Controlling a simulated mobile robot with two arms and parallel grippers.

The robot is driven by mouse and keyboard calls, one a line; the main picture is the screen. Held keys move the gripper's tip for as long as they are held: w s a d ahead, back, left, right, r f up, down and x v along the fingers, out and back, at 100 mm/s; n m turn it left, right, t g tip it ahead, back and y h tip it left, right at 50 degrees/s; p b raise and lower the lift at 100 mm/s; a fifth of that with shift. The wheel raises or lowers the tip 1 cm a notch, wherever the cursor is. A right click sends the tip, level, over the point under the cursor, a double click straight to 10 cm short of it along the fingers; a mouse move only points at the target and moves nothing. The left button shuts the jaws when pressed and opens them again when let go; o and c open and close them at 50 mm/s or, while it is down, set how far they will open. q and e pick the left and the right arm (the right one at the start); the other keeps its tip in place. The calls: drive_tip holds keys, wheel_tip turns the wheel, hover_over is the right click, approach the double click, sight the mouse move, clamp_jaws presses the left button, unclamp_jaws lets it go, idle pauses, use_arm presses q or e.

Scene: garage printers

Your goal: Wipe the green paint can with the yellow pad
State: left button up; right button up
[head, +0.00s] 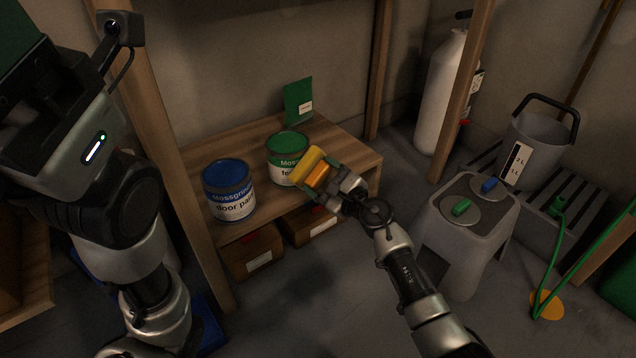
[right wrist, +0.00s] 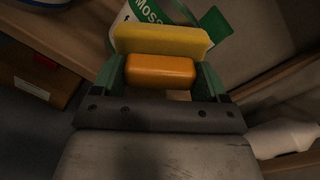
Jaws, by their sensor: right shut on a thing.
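The green paint can (head: 288,144) stands upright on the wooden shelf (head: 258,134), with a white label. My right gripper (head: 320,181) is shut on the yellow pad (head: 306,164) by its orange grip, in front of the can's right side. In the right wrist view the pad (right wrist: 162,40) lies between the green fingers (right wrist: 160,78), with the can's label (right wrist: 150,12) just behind it. I cannot tell whether the pad touches the can. My left arm fills the left side of the head view; its gripper's fingers are not seen.
A blue door paint can (head: 229,190) stands left of the green can. A green packet (head: 298,101) stands behind. Brown boxes (head: 252,254) sit under the shelf top. A grey stool (head: 472,222) and a bucket (head: 538,140) stand to the right.

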sight(300, 179)
drive_tip(key=shift+w+d+f+b, duration=0.1)
drive_tip(key=shift+w+d+b, duration=0.4)
drive_tip(key=shift+w+d, duration=0.2)
drive_tip(key=shift+d, duration=0.1)
drive_tip(key=shift+s+a+r+p, duration=0.25)
drive_tip(key=shift+s+a+p, duration=0.25)
drive_tip(key=shift+a+p, duration=0.1)
drive_tip(key=shift+s+a+f+p, duration=0.1)
drive_tip(key=shift+s+a+p, duration=1.05)
drive_tip(key=shift+s+a, duration=0.45)
drive_tip(key=shift+w+a, duration=0.1)
